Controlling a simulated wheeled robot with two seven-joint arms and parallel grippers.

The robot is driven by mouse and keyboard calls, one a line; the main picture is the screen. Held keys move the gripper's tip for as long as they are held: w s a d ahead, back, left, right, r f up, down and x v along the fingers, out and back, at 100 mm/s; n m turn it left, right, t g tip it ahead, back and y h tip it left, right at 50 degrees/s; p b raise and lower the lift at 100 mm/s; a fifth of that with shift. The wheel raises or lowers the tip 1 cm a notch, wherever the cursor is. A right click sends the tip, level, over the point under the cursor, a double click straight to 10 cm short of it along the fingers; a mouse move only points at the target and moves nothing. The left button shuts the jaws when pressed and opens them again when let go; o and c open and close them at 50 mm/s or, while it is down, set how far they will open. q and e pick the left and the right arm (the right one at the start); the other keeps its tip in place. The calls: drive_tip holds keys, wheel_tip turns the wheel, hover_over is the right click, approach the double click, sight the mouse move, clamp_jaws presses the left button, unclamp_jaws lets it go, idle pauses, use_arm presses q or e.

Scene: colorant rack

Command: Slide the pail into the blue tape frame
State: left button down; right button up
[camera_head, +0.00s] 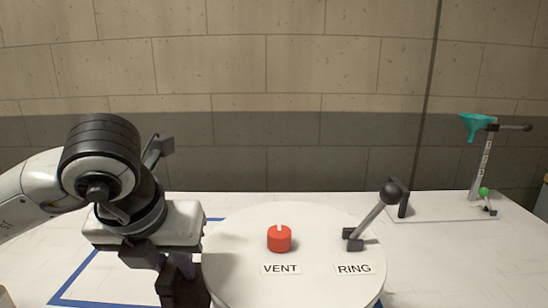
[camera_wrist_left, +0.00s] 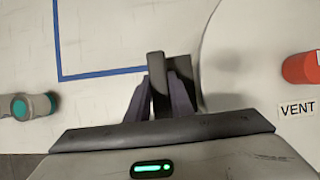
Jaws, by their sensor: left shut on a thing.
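The pail (camera_head: 315,222) shows its round white lid in the head view, with a red VENT knob (camera_head: 279,239) and a RING lever (camera_head: 372,218). Its rim is also at the right of the left wrist view (camera_wrist_left: 235,60). The blue tape frame (camera_head: 78,279) lies on the table, with an edge and corner showing left of the pail; a corner shows in the left wrist view (camera_wrist_left: 58,76). The pail and my arm hide part of it. My left gripper (camera_wrist_left: 158,98) is shut on a dark grip (camera_wrist_left: 157,70) at the pail's left side. My right gripper is out of view.
A stand with a teal funnel (camera_head: 477,125) and a green ball (camera_head: 484,191) is at the back right of the white table (camera_head: 440,260). A white cylinder with a teal band (camera_wrist_left: 30,107) is at the left of the wrist view. A block wall stands behind.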

use_arm(q)
drive_tip(key=shift+w+b, duration=0.3)
drive_tip(key=shift+w, duration=1.5)
drive_tip(key=shift+w+a, duration=0.1)
drive_tip(key=shift+w, duration=1.3)
drive_tip(key=w+p, duration=0.1)
drive_tip(key=w, duration=0.7)
drive_tip(key=shift+p, duration=0.35)
drive_tip(key=shift+a, duration=0.1)
drive_tip(key=shift+w, duration=0.1)
